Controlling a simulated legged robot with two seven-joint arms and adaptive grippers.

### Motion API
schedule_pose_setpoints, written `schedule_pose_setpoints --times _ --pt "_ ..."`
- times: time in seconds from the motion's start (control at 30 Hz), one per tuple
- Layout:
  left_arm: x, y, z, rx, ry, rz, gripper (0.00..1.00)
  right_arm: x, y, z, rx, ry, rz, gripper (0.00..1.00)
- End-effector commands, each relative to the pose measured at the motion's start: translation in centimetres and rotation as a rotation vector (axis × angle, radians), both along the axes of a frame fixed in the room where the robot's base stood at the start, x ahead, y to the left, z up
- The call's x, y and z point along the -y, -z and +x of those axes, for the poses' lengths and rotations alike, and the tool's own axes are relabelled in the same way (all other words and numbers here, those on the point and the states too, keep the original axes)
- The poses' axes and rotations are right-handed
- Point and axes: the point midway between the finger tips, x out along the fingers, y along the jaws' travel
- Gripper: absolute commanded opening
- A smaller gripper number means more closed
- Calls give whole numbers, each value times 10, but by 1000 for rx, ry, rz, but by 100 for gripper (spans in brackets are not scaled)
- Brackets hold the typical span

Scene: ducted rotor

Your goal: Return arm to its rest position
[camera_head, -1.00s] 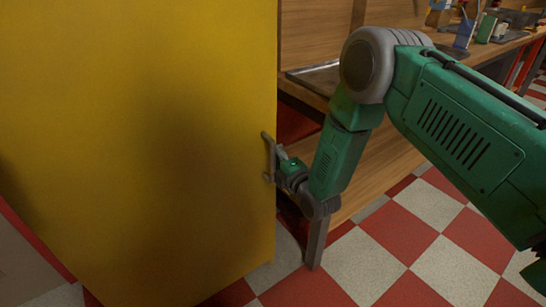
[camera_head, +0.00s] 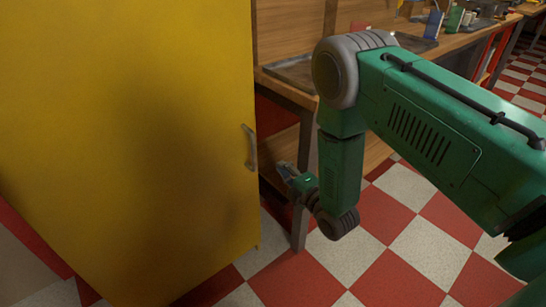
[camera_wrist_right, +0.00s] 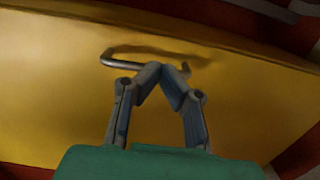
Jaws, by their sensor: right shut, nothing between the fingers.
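My right arm (camera_head: 435,120) is green with grey joints and reaches in from the right in the head view, bent down at the elbow. My right gripper (camera_head: 284,170) is at its lower end, shut and empty, to the right of the yellow door's grey handle (camera_head: 250,148) and apart from it. In the right wrist view the fingertips of the gripper (camera_wrist_right: 160,68) meet, with the handle (camera_wrist_right: 125,64) beyond them, partly hidden behind the fingers. My left gripper is not in view.
A large yellow door or cabinet panel (camera_head: 120,140) fills the left. A wooden counter (camera_head: 465,42) with a metal tray (camera_head: 290,72) and several small items runs behind my arm. A counter leg (camera_head: 299,228) stands close to the gripper. Red and white checkered floor (camera_head: 420,245) is clear at the lower right.

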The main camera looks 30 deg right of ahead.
Motion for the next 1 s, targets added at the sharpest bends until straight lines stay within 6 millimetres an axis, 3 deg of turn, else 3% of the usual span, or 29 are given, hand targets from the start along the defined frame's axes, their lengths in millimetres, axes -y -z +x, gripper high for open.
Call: schedule_pose_setpoints --times 0.3,0.47,0.57,0.7,0.8,0.9,1.0 --pt "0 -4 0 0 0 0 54 2 1 -11 -18 2 14 0" --pt "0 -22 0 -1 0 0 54 -3 21 -39 -252 47 204 0" --pt "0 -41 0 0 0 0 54 -6 42 -85 -526 158 431 0" --pt "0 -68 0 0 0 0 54 -11 62 -179 -912 460 760 0" --pt "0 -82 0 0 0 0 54 -11 61 -249 -1106 729 930 0" --pt "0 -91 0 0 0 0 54 -12 54 -303 -1216 961 1030 0" --pt "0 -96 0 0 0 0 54 -12 45 -338 -1268 1129 1082 0"
